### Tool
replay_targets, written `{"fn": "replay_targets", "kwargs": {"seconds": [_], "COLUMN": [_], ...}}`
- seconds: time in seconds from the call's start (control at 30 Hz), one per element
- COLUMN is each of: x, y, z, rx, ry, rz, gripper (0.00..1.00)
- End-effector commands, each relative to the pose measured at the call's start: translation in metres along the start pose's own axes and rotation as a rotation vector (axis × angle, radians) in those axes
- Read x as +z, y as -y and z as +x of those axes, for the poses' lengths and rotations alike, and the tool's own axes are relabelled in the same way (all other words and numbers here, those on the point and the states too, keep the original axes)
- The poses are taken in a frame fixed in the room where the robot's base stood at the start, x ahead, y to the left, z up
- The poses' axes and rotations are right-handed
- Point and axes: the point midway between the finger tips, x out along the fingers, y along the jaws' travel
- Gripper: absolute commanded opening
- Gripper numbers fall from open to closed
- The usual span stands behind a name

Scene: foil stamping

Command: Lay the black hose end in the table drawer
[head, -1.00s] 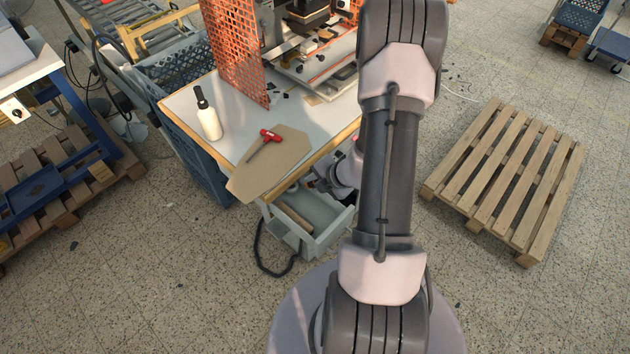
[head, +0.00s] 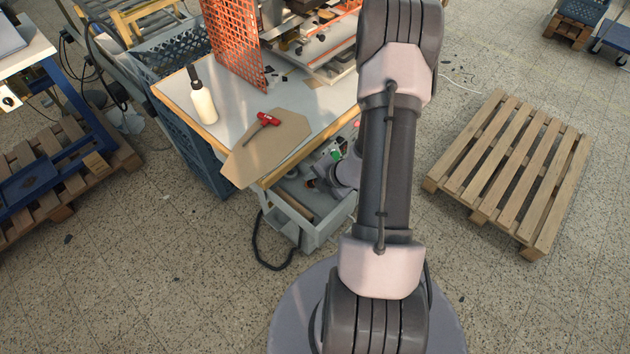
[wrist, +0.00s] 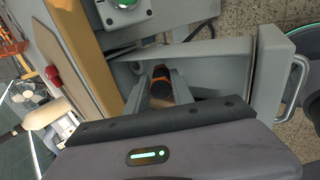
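The table drawer (head: 322,236) is a grey box pulled out under the worktable, open at the top. It also shows in the wrist view (wrist: 226,72). A black hose (head: 262,255) hangs in a loop down to the floor by the drawer's left side; where its end lies is unclear. My gripper (head: 318,183) is at the drawer's opening, partly hidden by my arm. In the wrist view, my gripper's two grey fingers (wrist: 161,92) point down into the drawer. A dark piece with an orange band (wrist: 161,84) shows between them; whether they grip it is unclear.
A tan stick-like thing (head: 294,205) lies in the drawer. A brown board (head: 243,162) with a red-handled tool (head: 268,119) overhangs the table corner. A white bottle (head: 203,104) stands on the table. A wooden pallet (head: 512,170) lies right. A green button (wrist: 122,3) is above the drawer.

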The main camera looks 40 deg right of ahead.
Motion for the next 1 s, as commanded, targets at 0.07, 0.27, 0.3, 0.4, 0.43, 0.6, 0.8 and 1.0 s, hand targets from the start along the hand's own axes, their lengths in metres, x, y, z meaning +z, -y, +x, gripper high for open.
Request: {"fn": "replay_targets", "kwargs": {"seconds": [0.07, 0.27, 0.3, 0.4, 0.43, 0.6, 0.8, 1.0], "x": [0.000, 0.000, 0.000, 0.000, 0.000, 0.001, 0.001, 0.001], "y": [0.000, 0.000, 0.000, 0.000, -0.001, -0.002, -0.003, -0.003], "z": [0.000, 0.000, 0.000, -0.002, -0.004, -0.034, -0.088, -0.146], "rx": [0.000, 0.000, 0.000, 0.000, 0.000, 0.001, 0.001, 0.001], "ry": [0.000, 0.000, 0.000, 0.000, 0.001, 0.003, 0.004, 0.004], "rz": [0.000, 0.000, 0.000, 0.000, 0.000, 0.000, 0.001, 0.002], "gripper": [0.46, 0.48, 0.48, 0.48, 0.48, 0.48, 0.48, 0.48]}}
